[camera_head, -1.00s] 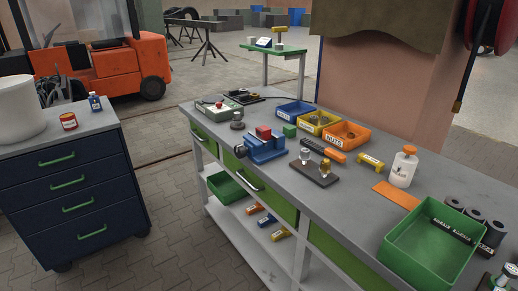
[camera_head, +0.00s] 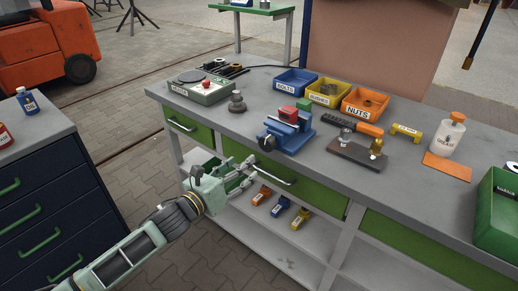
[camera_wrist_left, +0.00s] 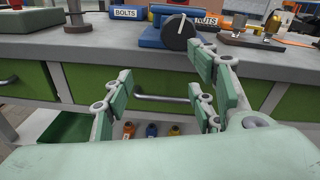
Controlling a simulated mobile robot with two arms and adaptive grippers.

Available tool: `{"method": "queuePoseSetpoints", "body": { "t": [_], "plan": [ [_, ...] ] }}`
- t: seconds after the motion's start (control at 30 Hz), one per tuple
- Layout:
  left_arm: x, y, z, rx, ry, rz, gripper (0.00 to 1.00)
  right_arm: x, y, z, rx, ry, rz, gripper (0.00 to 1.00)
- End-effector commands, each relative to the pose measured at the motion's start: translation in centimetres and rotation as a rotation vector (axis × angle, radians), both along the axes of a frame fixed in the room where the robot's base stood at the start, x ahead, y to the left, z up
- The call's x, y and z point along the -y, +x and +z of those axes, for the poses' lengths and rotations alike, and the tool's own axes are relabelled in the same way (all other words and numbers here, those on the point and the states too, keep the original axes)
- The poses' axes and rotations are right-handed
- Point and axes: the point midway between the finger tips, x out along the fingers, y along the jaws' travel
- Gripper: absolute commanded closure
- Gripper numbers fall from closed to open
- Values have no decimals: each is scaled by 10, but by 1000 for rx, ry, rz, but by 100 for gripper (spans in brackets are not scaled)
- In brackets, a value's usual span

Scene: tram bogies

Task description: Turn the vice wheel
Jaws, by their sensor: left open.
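The blue vice (camera_head: 291,138) sits near the bench's front edge, with a red block (camera_head: 288,114) at its top. Its dark round wheel (camera_head: 267,142) faces the front. In the left wrist view the wheel (camera_wrist_left: 180,32) shows a white line on its face, at the top, ahead of my fingers. My left gripper (camera_head: 248,172) is open and empty. It is in front of the bench's green drawers, below and left of the wheel, and apart from it. The open fingers also show in the left wrist view (camera_wrist_left: 163,88). My right gripper is out of view.
The bench top carries blue (camera_head: 295,82), yellow (camera_head: 325,92) and orange (camera_head: 365,103) bins, a grey device (camera_head: 203,91) and a dark plate with metal fittings (camera_head: 357,153). A drawer handle (camera_head: 273,172) is close by my left gripper. A navy cabinet (camera_head: 45,175) stands at left.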

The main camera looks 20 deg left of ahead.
Motion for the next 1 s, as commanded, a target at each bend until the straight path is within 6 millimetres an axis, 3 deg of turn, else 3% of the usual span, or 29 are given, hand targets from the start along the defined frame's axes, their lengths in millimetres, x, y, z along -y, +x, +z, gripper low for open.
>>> {"method": "queuePoseSetpoints", "body": {
  "t": [0.1,0.2,0.7,1.0],
  "plan": [
    [11,-3,25,75,94,-36,48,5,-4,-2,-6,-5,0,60],
    [15,0,32,97,121,-44,48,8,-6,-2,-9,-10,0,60],
    [36,58,31,97,119,-43,48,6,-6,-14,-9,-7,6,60],
    [40,69,31,93,120,-43,48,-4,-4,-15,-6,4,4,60]
  ]
}}
